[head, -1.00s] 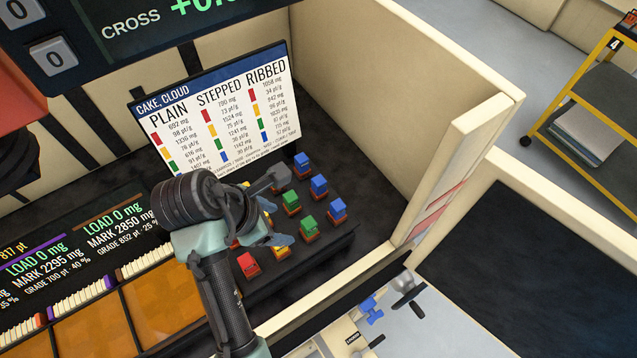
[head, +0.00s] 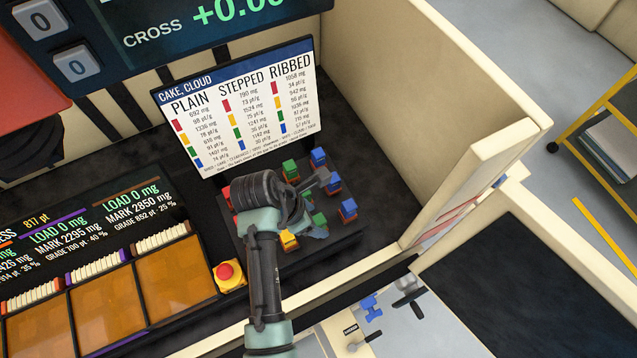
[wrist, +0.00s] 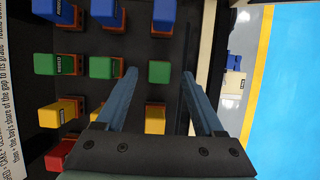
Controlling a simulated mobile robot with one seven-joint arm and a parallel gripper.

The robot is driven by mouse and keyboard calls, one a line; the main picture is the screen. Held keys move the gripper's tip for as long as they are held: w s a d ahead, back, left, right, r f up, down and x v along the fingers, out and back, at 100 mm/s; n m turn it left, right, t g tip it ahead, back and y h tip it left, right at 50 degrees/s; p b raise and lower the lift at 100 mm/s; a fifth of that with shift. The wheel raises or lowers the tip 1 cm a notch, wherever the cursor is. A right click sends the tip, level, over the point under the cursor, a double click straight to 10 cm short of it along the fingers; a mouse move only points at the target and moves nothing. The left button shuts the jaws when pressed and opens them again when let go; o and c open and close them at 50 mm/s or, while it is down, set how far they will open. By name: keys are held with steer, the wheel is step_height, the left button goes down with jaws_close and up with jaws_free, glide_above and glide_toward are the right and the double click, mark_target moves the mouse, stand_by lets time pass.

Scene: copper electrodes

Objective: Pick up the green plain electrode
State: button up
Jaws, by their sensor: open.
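Three green electrodes form a row in the wrist view: the left one (wrist: 45,65), the middle one (wrist: 102,67) and the right one (wrist: 159,72). Their shapes are too small to tell which is plain. My gripper (wrist: 162,75) is open, with the right green electrode between its fingertips in the picture; I cannot tell the height gap. In the head view my gripper (head: 314,228) is above the electrode rack, partly hiding a front green electrode (head: 319,219). A back green electrode (head: 290,169) also shows there.
Blue electrodes (head: 348,208) stand right of the green row, and yellow ones (head: 289,240) to its left. A sign (head: 238,105) stands behind the rack. A cream wall (head: 440,130) rises to the right. A red button (head: 226,273) sits front left.

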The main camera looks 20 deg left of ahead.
mark_target(318, 220)
steer(key=x, duration=0.3)
steer(key=shift+w, duration=0.15)
jaws_close()
stand_by(0.4)
